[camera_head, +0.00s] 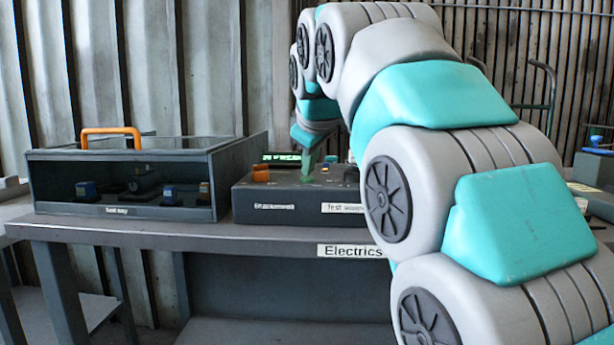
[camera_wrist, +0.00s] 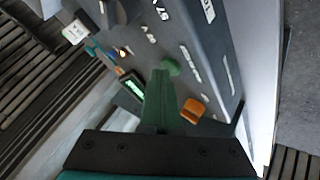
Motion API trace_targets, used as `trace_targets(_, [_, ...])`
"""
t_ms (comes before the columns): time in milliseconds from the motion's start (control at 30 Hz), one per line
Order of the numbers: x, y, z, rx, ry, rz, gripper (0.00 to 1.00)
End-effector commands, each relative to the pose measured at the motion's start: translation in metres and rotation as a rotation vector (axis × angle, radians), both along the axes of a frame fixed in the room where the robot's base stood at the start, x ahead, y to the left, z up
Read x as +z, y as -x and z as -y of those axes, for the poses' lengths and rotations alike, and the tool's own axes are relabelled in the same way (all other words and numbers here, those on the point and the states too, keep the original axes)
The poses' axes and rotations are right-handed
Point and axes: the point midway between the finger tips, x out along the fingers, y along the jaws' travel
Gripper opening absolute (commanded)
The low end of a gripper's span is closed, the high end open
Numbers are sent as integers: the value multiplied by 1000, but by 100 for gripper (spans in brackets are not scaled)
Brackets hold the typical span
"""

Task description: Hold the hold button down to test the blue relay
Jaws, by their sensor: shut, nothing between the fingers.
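The dark control box (camera_head: 290,203) stands on the bench and bears labels, one starting "Test". It also fills the upper middle of the wrist view (camera_wrist: 205,50). A round green button (camera_wrist: 170,67) is on its top. My gripper (camera_wrist: 162,78) is shut and empty, its green fingers pointing down at the box top, with the tips right at the green button. I cannot tell whether they touch or press it. The gripper shows in the head view (camera_head: 307,178) over the box.
An orange knob (camera_wrist: 193,110) and a lit green display (camera_wrist: 132,86) flank the fingers. A small orange-red light (camera_wrist: 123,52) shows on the panel. The case (camera_head: 125,208) has a clear lid and an orange handle (camera_head: 110,132). The bench edge (camera_head: 200,234) in front is clear.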

Motion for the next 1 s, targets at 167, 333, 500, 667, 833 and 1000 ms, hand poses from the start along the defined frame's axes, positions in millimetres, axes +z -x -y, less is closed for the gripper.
trace_targets(167, [-1, 0, 0, 0, 0, -1, 0])
trace_targets(333, [0, 0, 0, 0, 0, -1, 0])
trace_targets(500, [0, 0, 0, 0, 0, -1, 0])
trace_targets(667, [-1, 0, 0, 0, 0, -1, 0])
trace_targets(833, [2, 0, 0, 0, 0, -1, 0])
trace_targets(1000, [11, 0, 0, 0, 0, 0, 0])
